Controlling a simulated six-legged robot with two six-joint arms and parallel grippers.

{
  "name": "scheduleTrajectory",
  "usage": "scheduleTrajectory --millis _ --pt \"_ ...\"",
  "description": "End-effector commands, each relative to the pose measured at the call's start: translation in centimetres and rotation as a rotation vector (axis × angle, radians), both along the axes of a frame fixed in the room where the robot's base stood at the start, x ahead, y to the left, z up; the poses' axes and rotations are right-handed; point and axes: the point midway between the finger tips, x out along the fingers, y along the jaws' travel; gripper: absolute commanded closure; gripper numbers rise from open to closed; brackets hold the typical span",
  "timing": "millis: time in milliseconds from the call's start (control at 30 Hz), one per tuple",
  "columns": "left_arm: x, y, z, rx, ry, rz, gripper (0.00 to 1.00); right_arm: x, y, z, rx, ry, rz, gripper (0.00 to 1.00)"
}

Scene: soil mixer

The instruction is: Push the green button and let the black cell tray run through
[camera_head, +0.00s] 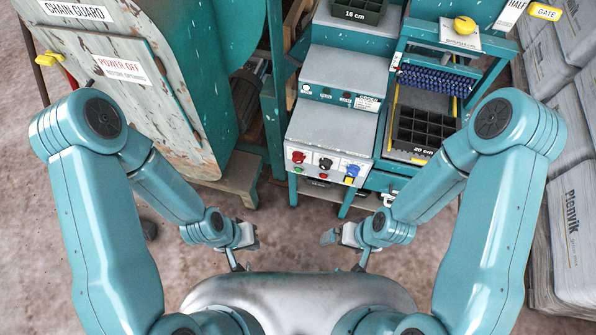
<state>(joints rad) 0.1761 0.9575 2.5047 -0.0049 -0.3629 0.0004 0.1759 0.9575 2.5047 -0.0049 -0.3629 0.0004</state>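The black cell tray (425,131) lies on the machine's feed bed at the right, above a "20 cm" label and below a blue bristled roller (436,80). The small green button (299,169) is on the white control panel (327,181), under a red knob (298,157). My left gripper (246,254) is low in front of the machine, left of the panel and apart from it; its fingers look spread and empty. My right gripper (341,251) is below the panel, also spread and empty. Neither gripper touches the button or the tray.
A black knob (325,163), a blue knob (352,170) and small red and yellow controls share the panel. Another dark tray (361,10) sits at the top, marked "16 cm". A chain guard cabinet (130,75) stands left; stacked bags (573,225) stand right. Floor before the machine is clear.

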Motion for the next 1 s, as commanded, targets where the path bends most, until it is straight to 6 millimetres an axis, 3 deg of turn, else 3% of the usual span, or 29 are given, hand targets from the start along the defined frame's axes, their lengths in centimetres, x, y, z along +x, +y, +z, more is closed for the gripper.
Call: scheduleTrajectory --millis 1000 --pt "0.31 -0.07 0.03 -0.002 -0.024 -0.026 1.00 0.00 0.00 0.00 0.000 0.000 -0.001 0.00"
